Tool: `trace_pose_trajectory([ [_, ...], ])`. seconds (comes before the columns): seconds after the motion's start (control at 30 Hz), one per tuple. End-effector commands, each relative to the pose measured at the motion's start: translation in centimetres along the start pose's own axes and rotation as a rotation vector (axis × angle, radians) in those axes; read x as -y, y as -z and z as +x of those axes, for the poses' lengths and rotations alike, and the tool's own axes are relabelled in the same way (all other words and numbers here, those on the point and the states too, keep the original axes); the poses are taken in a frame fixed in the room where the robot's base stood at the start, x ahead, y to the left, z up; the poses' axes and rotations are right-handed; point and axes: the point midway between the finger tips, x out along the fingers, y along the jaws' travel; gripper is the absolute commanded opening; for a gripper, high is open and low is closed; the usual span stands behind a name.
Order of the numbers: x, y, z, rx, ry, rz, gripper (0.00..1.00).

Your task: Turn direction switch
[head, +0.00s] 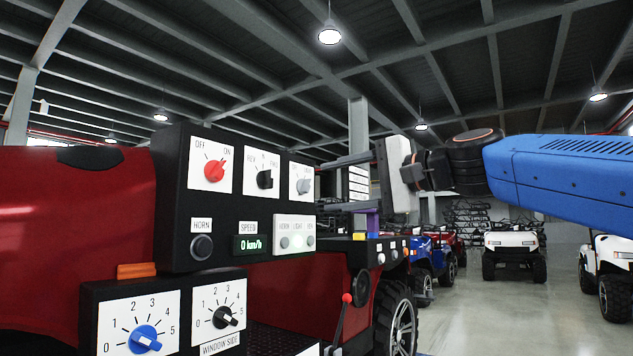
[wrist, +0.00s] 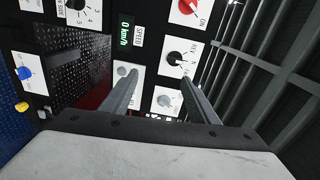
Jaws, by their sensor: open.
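The direction switch (head: 265,179) is a black rotary knob on a white plate, in the middle of the control box's upper row. Its labels are small; N shows at the top. The wrist view also shows it, a black knob (wrist: 174,58) just past the right fingertip. My gripper (head: 322,185) is open and empty, to the right of the box in the head view, its two fingers pointing at the panel. In the wrist view my gripper (wrist: 158,68) has its fingers spread, with a grey knob (wrist: 165,100) seen between them. I cannot tell whether a fingertip touches the panel.
A red OFF/ON knob (head: 214,169) is left of the switch. Below are a horn button (head: 201,247), a speed display (head: 259,245) and indicator lights (head: 297,242). A lower box holds a blue dial (head: 145,339) and a black dial (head: 225,317). Parked vehicles stand behind.

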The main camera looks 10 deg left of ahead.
Motion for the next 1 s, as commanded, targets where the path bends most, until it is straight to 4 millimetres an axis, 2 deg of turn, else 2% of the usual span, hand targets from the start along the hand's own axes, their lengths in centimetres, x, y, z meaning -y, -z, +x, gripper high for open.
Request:
trace_pose_trajectory([
  [0.03, 1.3, -0.2, 0.7, 0.016, 0.027, 0.018, 0.55],
  [0.1, 2.5, -0.5, 1.2, 0.029, 0.052, 0.038, 0.55],
  [0.2, 3.2, -0.6, 1.6, 0.036, 0.066, 0.05, 0.55],
  [0.37, 3.3, -0.7, 3.2, 0.038, 0.067, 0.051, 0.55],
  [1.0, 3.9, -1.1, 14.3, 0.036, 0.064, 0.049, 0.55],
])
